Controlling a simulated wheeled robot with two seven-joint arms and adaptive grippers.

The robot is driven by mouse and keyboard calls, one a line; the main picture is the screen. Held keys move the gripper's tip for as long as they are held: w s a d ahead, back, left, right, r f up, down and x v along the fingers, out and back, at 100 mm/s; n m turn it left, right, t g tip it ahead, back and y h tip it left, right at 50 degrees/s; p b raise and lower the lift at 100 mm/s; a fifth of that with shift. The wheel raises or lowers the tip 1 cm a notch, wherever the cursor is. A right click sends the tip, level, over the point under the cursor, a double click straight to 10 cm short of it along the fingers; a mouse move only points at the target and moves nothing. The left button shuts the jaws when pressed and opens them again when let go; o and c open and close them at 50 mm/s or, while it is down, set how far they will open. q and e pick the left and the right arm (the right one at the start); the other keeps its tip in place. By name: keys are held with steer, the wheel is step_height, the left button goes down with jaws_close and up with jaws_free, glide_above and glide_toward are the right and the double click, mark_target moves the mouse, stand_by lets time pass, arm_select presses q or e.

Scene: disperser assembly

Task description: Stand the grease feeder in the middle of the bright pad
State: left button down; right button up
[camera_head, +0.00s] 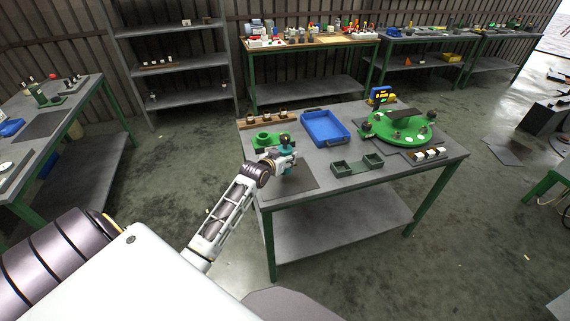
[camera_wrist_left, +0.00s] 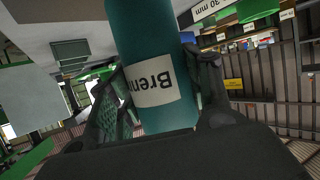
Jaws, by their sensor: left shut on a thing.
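The grease feeder is a teal cylinder with a white label in the left wrist view (camera_wrist_left: 158,60). It also shows small in the head view (camera_head: 287,161). My left gripper (camera_head: 284,158) is shut on it, with a dark finger on each side. The gripper holds it at the near left part of the table, over or beside a flat pad (camera_head: 301,184). This pad looks dark grey, not bright. The feeder's lower end is partly hidden by the gripper, so I cannot tell whether it touches the pad. My right gripper is not in view.
On the same table (camera_head: 385,178) stand a blue tray (camera_head: 345,137), a dark green two-part holder (camera_head: 341,169), a large green round fixture (camera_head: 420,132) and a green part (camera_head: 262,139). A wooden rack (camera_head: 262,121) lies at the back left. Bare tabletop shows at the front right.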

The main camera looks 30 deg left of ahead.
arm_select(q)
steer(key=shift+f, duration=1.65)
steer(key=shift+f, duration=0.1)
steer(key=c, duration=0.6)
jaws_free()
steer(key=shift+f, duration=0.15)
steer(key=shift+c, duration=0.2)
steer(key=shift+s, duration=0.15)
steer(key=a+v, duration=0.1)
steer(key=v, duration=1)
steer(key=shift+s+d+r, duration=0.25)
steer(key=shift+s+d, duration=0.1)
steer(key=shift+d, duration=0.15)
